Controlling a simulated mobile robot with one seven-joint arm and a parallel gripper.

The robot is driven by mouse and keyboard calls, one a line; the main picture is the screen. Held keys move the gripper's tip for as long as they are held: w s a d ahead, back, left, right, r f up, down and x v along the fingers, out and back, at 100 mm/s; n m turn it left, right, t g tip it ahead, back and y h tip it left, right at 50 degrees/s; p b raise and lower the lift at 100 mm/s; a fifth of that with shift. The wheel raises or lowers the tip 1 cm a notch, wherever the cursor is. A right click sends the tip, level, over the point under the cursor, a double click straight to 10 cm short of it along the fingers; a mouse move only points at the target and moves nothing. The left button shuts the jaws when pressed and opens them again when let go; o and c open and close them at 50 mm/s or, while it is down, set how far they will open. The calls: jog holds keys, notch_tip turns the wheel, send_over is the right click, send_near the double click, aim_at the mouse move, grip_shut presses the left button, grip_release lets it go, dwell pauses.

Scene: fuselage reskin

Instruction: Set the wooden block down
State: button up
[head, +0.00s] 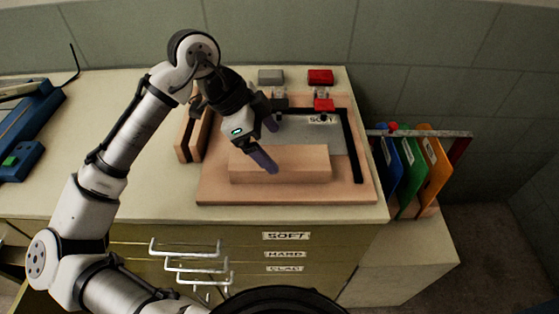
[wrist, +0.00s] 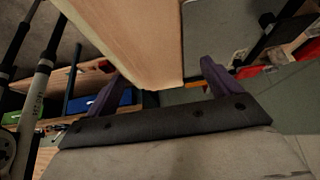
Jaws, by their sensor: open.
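The wooden block (head: 305,166) is a long pale bar. It lies lengthwise across the front part of the wooden board (head: 220,197), along the near edge of a grey sheet (head: 305,130). My gripper (head: 268,142) is over the block's left half, with one purple finger in front of the block's face and the other toward the back. In the wrist view the block (wrist: 130,38) shows large beyond the open fingers (wrist: 163,85), with gaps beside it. The fingers hide part of the block, and I cannot tell whether either touches it.
Red and grey clamps (head: 322,104) stand at the board's back edge. A black strip (head: 351,145) lines its right side. A wooden piece with a dark band (head: 188,137) stands at the left. Coloured folders (head: 410,165) hang right of the counter.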

aim_at(278, 157)
jog(key=shift+s+a+p+x, duration=0.1)
jog(key=shift+p+x, duration=0.25)
jog(key=shift+x, duration=0.95)
jog(key=shift+s+a+p+x, duration=0.1)
jog(key=shift+p+x, duration=0.2)
jog(key=shift+x, duration=1.05)
jog(key=shift+f, duration=0.1)
jog(key=shift+c, duration=0.4)
jog(key=c, duration=1.3)
